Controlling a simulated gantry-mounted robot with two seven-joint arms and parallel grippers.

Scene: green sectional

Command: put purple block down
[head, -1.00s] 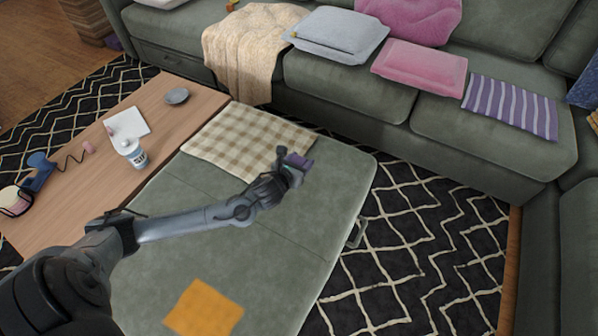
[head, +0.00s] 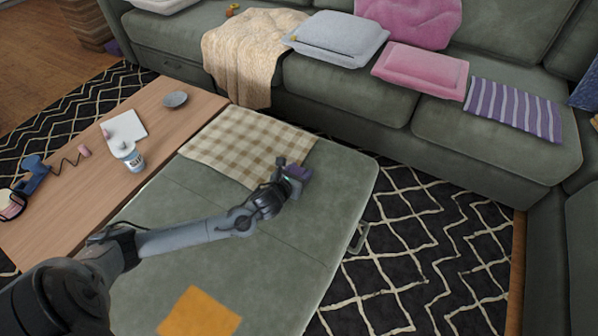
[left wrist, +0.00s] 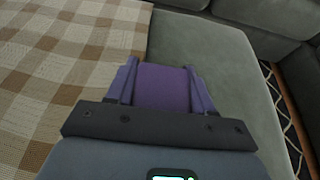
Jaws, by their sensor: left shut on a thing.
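The purple block (left wrist: 163,87) is between the two fingers of my left gripper (left wrist: 164,85) in the left wrist view. In the head view the purple block (head: 298,173) shows as a small patch at the end of my left gripper (head: 290,172), which is shut on it. The gripper is over the green ottoman (head: 330,205), close to the edge of the checkered cloth (head: 235,140). I cannot tell whether the block touches the ottoman. My right gripper is not in view.
An orange square (head: 200,312) lies on the ottoman's near part. The wooden table (head: 75,205) at the left bears a white bottle (head: 130,157), a notepad (head: 124,128) and a grey dish (head: 175,99). The green sofa (head: 350,92) is behind. The ottoman's right part is bare.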

